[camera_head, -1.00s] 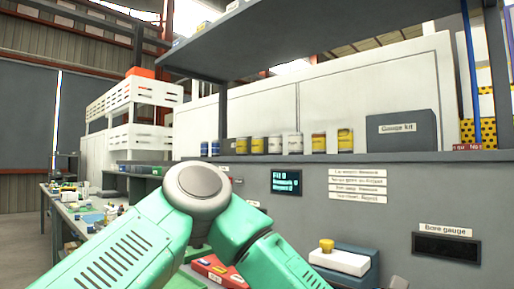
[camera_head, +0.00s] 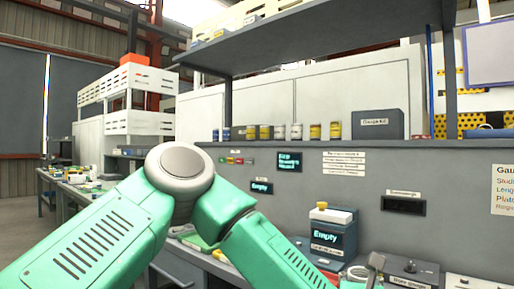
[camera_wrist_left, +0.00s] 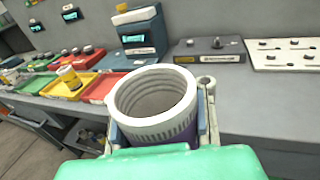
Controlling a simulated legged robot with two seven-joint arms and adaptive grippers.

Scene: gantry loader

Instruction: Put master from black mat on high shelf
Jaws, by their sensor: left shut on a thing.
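My left gripper (camera_wrist_left: 160,128) is shut on a white, hollow, round piece with a ridged inside and a purple lower part, which I take for the master (camera_wrist_left: 152,92). The piece sits upright between the fingers in the left wrist view. In the head view, its pale rim (camera_head: 357,272) shows small at the bottom, beyond my green left forearm. The high shelf (camera_head: 330,32) is the dark board across the top, with boxes along its left edge. The black mat cannot be made out. My right gripper is not in view.
A lower ledge carries several cans (camera_head: 265,132) and a grey box (camera_head: 377,124). A blue device (camera_head: 332,238) reading "Empty" stands on the bench. Coloured trays (camera_wrist_left: 62,86) lie left of the held piece, and a grey box with a knob (camera_wrist_left: 212,49) lies behind it.

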